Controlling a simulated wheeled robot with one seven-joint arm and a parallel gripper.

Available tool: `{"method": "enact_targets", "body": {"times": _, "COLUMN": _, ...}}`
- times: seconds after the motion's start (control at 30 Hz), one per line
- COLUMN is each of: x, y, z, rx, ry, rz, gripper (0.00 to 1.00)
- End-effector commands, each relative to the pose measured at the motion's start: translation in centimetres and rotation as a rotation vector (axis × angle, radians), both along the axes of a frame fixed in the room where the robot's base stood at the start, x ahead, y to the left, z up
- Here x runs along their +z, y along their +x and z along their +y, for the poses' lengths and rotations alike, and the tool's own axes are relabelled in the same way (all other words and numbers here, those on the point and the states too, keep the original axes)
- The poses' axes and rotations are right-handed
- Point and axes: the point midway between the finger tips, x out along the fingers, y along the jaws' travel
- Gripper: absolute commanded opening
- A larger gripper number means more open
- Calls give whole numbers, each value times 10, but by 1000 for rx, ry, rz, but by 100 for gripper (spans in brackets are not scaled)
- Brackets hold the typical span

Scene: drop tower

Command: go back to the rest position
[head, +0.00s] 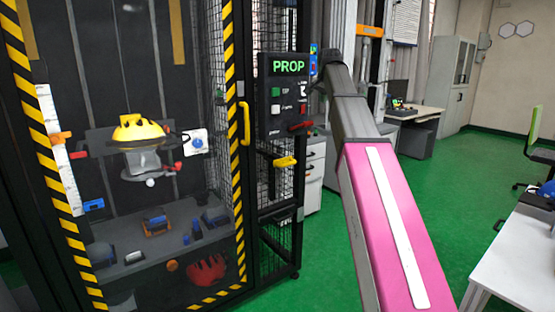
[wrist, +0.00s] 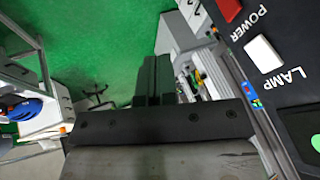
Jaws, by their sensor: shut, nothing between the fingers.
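My gripper (wrist: 152,80) shows in the wrist view with its two dark fingers together and nothing between them. It is beside the black control panel (wrist: 292,77), which fills the right of that view. In the head view my pink and grey arm reaches up to the panel (head: 265,95), which has a lit green PROP sign (head: 288,66). My fingers are not clear there, hidden by the arm's end.
The caged drop tower with a striped post (head: 233,150) stands left, holding a yellow dome-shaped thing (head: 138,130). A yellow handle (head: 245,123), red lever (head: 300,127) and yellow lever (head: 286,161) stick out. A white table (head: 515,255) is at right. Green floor (head: 455,185) lies open between.

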Motion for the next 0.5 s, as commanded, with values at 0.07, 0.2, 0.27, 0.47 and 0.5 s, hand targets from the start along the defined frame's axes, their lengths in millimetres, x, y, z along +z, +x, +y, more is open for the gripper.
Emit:
{"method": "enact_targets", "body": {"times": 0.07, "x": -36, "y": -5, "z": 0, "rx": 23, "ry": -13, "rz": 26, "gripper": 0}}
{"method": "enact_targets", "body": {"times": 0.2, "x": -88, "y": -12, "z": 0, "rx": 64, "ry": -36, "rz": 67, "gripper": 0}}
{"method": "enact_targets", "body": {"times": 0.27, "x": -110, "y": -15, "z": -1, "rx": 82, "ry": -45, "rz": 83, "gripper": 0}}
{"method": "enact_targets", "body": {"times": 0.47, "x": -182, "y": -31, "z": -1, "rx": 143, "ry": -73, "rz": 141, "gripper": 0}}
{"method": "enact_targets", "body": {"times": 0.5, "x": -196, "y": -35, "z": -1, "rx": 156, "ry": -78, "rz": 151, "gripper": 0}}
